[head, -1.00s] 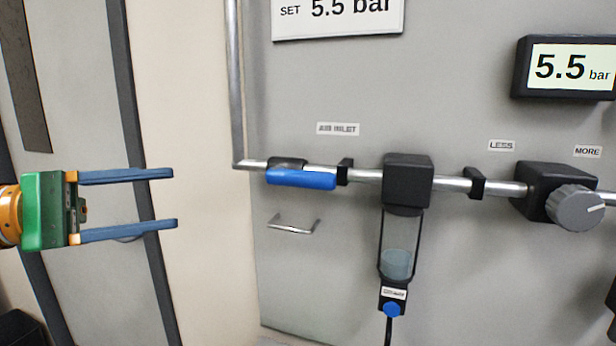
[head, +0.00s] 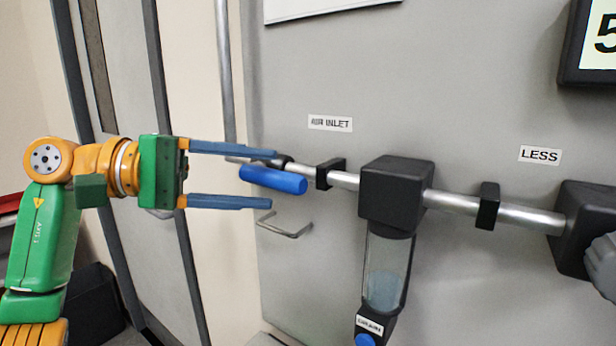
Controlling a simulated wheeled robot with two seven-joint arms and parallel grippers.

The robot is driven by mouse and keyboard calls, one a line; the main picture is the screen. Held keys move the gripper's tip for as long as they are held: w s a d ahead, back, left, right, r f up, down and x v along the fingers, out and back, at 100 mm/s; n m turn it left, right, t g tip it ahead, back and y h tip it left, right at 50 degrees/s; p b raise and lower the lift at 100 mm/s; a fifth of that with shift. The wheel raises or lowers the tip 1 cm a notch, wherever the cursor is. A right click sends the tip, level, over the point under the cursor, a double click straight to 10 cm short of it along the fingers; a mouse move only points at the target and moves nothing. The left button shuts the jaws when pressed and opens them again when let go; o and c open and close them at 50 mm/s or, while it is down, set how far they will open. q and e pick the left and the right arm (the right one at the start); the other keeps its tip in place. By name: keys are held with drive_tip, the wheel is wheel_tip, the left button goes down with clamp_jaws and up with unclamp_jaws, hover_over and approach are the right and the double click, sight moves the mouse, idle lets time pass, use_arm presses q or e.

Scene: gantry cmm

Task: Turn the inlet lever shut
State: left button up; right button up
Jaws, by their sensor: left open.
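The blue inlet lever (head: 273,180) lies along the metal pipe, under the "AIR INLET" label (head: 330,123). It points along the pipe, tilted with it in the head view. My left gripper (head: 274,178) is open, with one blue finger above and one below the lever's left end in the picture. The upper finger's tip overlaps the pipe and valve body behind the lever. I cannot tell whether either finger touches the lever. Nothing is held between the fingers. My right gripper is not in view.
A black filter unit (head: 396,194) with a clear bowl (head: 385,272) hangs on the pipe (head: 458,202) to the right. A small metal handle (head: 284,226) sticks out below the lever. A regulator (head: 590,228) with a grey knob is at the right edge.

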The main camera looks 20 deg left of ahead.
sight(265, 180)
use_arm(q)
drive_tip(key=x, duration=0.2)
drive_tip(key=shift+w+d+f+p, duration=0.1)
drive_tip(key=shift+w+d+p, duration=0.15)
drive_tip(key=shift+p, duration=0.1)
drive_tip(key=shift+w+d, duration=0.15)
drive_tip(key=shift+d, duration=0.35)
drive_tip(key=shift+a, duration=0.1)
clamp_jaws()
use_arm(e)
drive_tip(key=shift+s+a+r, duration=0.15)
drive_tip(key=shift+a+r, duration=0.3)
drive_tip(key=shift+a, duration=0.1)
